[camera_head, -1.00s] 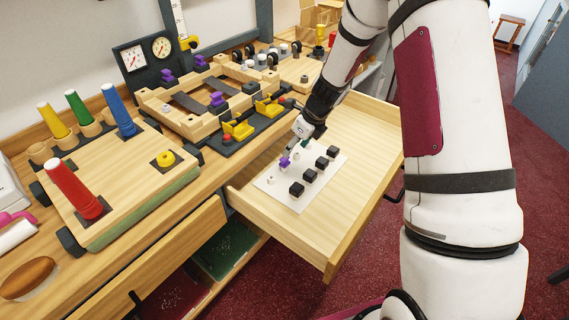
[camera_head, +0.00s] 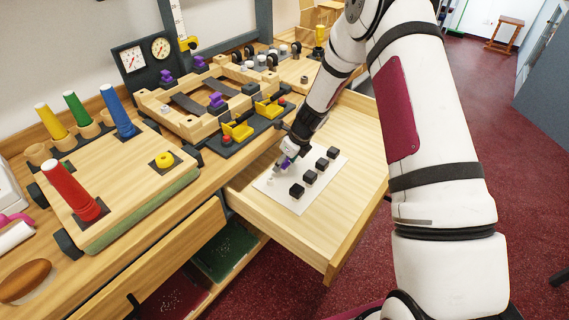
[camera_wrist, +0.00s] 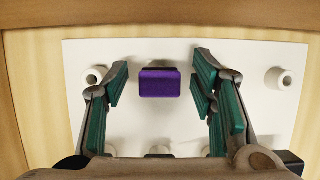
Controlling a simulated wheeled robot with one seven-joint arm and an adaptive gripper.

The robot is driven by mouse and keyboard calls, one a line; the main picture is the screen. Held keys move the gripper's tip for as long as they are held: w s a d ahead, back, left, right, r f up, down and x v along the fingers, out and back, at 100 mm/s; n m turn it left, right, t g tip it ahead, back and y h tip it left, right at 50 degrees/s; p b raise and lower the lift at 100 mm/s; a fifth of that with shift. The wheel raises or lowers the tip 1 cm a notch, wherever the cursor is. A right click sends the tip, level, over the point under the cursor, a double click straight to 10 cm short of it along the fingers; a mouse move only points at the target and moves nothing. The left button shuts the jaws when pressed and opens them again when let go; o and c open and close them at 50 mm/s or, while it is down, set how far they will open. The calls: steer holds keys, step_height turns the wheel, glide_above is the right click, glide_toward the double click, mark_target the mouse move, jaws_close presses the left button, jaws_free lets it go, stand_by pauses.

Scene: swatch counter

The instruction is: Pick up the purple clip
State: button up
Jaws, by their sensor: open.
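The purple clip (camera_wrist: 160,83) sits on the white board in the open drawer. In the wrist view it lies between the two green-padded fingers of my gripper (camera_wrist: 160,85), with a gap on each side. My gripper is open and above the board. In the head view my gripper (camera_head: 284,163) is low over the board and hides much of the clip, and only a little purple shows. Other purple clips, such as one on the wooden frame (camera_head: 217,101), are on the counter.
The white board (camera_head: 306,203) also carries several black blocks (camera_head: 297,190) and white pegs (camera_wrist: 278,78). The drawer's wooden wall (camera_wrist: 160,18) is close by the board. Counter fixtures and a red cone (camera_head: 72,190) stand to the left. The drawer's right part is clear.

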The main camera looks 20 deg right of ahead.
steer(key=c, duration=0.9)
steer(key=shift+r, duration=0.15)
step_height(320, 180, up, 18)
steer(key=shift+f+p, duration=0.1)
steer(key=shift+p, duration=0.45)
